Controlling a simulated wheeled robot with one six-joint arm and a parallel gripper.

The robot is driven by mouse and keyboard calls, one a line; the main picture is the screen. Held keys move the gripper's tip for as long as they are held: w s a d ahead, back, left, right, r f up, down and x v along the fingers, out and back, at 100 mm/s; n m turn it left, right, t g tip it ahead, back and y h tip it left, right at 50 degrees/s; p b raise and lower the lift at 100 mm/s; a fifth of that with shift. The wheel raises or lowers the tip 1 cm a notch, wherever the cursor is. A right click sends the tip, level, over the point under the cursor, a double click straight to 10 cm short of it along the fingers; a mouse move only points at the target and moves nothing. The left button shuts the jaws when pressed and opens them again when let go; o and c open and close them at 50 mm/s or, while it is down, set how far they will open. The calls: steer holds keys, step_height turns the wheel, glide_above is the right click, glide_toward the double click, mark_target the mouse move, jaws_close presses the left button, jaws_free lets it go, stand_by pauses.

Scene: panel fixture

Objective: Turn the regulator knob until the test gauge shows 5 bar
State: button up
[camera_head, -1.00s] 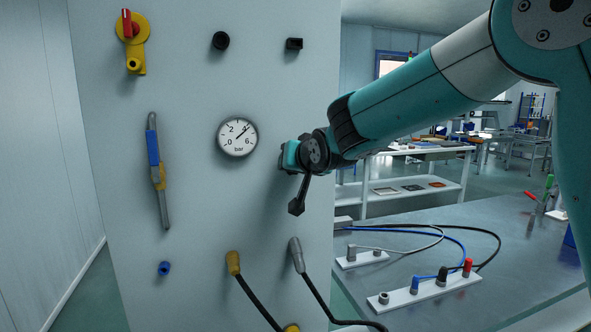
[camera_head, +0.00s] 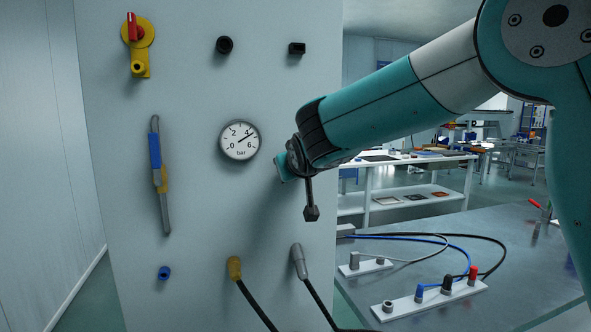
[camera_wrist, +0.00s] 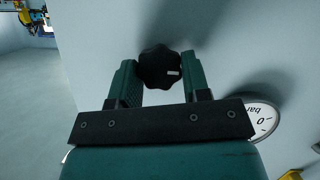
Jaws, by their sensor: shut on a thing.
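The regulator knob (camera_wrist: 160,67) is black and lobed, with a small white mark, and sits on the grey panel. My gripper (camera_wrist: 160,78) has one finger on each side of the knob and is shut on it. In the head view my gripper (camera_head: 281,168) is at the panel's right part, and it and my wrist hide the knob. The round white test gauge (camera_head: 239,141) is just left of my gripper. Its needle points up and right, between 4 and 6, around 5 bar. Part of the gauge (camera_wrist: 262,118) also shows in the wrist view, partly behind my gripper.
The panel (camera_head: 200,200) also carries a red-and-yellow valve (camera_head: 138,45), a blue-handled lever (camera_head: 156,160), black fittings at the top and cable plugs (camera_head: 298,260) below. A bench (camera_head: 480,240) with sockets and cables stands right of the panel.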

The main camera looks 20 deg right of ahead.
steer(key=shift+f, duration=0.2)
steer(key=o, duration=0.9)
steer(key=shift+r, duration=0.1)
steer(key=b+v, duration=0.3)
steer(key=v, duration=1.4)
steer(key=shift+s+r, duration=0.1)
steer(key=shift+s, duration=0.1)
